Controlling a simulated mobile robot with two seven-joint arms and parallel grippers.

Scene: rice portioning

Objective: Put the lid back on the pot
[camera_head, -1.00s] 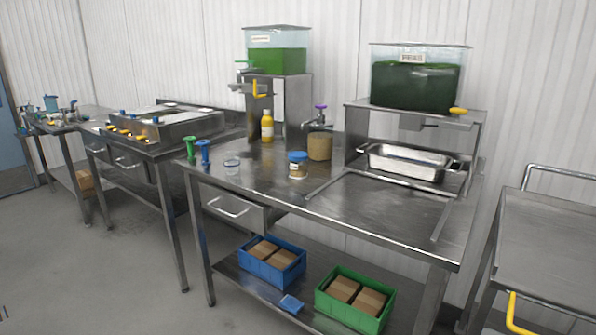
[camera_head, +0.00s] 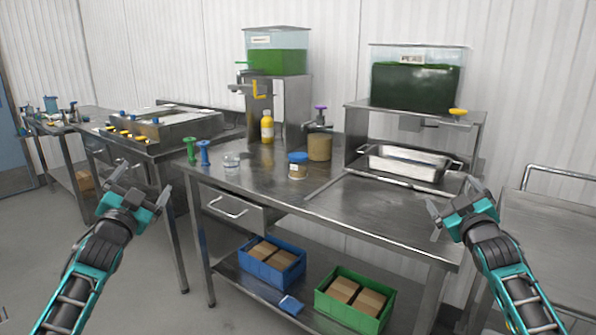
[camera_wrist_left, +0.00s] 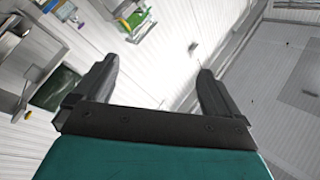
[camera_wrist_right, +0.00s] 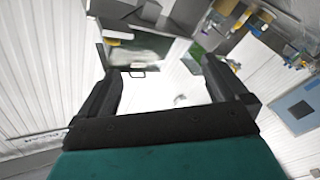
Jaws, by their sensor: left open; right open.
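A small jar (camera_head: 298,170) with a blue cap (camera_head: 298,156) on top stands upright mid-table in the head view. A tan, round pot-like container (camera_head: 319,148) stands behind it, below a purple-handled tap. A small clear glass dish (camera_head: 231,160) is to the left. I cannot tell which of these is the task's pot, and I make out no separate loose lid. My left gripper (camera_head: 143,184) is open and empty, in front of the table's left side. My right gripper (camera_head: 453,196) is open and empty near its right front corner. Both wrist views show empty jaws.
A yellow bottle (camera_head: 267,127) and green and blue upright tools (camera_head: 205,152) stand on the steel table (camera_head: 270,190). A steel pan (camera_head: 405,164) sits under the dark green bin (camera_head: 416,88). Blue (camera_head: 272,274) and green (camera_head: 330,310) crates fill the lower shelf. The right tabletop is clear.

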